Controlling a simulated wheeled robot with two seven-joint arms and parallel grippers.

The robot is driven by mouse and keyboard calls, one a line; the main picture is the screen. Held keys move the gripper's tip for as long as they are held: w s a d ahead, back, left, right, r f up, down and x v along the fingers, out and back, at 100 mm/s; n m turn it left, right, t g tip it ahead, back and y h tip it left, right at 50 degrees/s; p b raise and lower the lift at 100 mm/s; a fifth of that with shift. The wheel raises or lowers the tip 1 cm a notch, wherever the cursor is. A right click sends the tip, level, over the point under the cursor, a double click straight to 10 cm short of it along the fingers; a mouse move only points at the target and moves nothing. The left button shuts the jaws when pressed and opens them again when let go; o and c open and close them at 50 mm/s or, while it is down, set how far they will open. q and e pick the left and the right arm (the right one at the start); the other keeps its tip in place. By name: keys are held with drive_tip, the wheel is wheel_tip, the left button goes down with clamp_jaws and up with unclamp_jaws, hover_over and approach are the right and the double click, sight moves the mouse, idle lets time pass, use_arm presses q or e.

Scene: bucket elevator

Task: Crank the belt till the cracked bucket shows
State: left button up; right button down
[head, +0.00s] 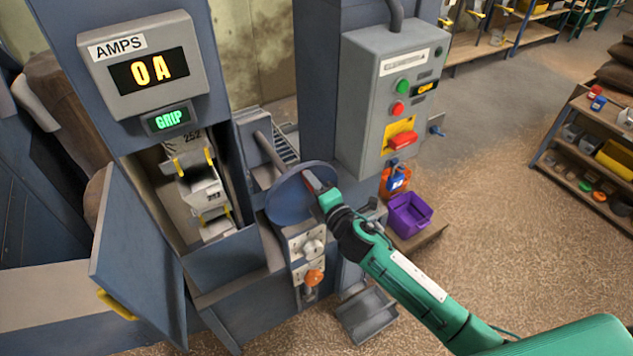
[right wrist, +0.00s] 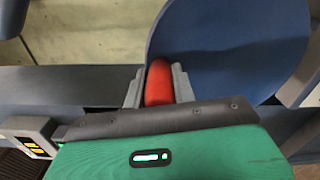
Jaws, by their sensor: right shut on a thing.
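The blue crank disc (head: 290,198) stands in front of the elevator casing, and it fills the upper right of the right wrist view (right wrist: 235,50). My right gripper (head: 318,184) is shut on the disc's red handle (right wrist: 159,82), with a grey finger on each side of it. The hatch door (head: 135,255) of the casing hangs open. Inside the opening are pale buckets (head: 205,188) with yellow edges, and one carries a number that seems to read 252. I cannot make out a crack on them. My left gripper is not in view.
The amps display (head: 148,72) reads 0 A, and a small green screen (head: 172,119) reads GRIP. A grey control box (head: 385,95) with buttons and a red switch hangs close behind my right arm. A purple bin (head: 409,214) stands right of the crank.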

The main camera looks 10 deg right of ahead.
drive_tip(key=shift+a, duration=0.15)
drive_tip(key=c, duration=1.1)
unclamp_jaws()
drive_tip(key=shift+s, duration=0.1)
drive_tip(key=shift+c, duration=0.2)
drive_tip(key=shift+s+f, duration=0.1)
drive_tip(key=shift+s, duration=0.15)
drive_tip(key=b+v, duration=0.4)
drive_tip(key=v, duration=0.9)
drive_tip(key=shift+s, duration=0.1)
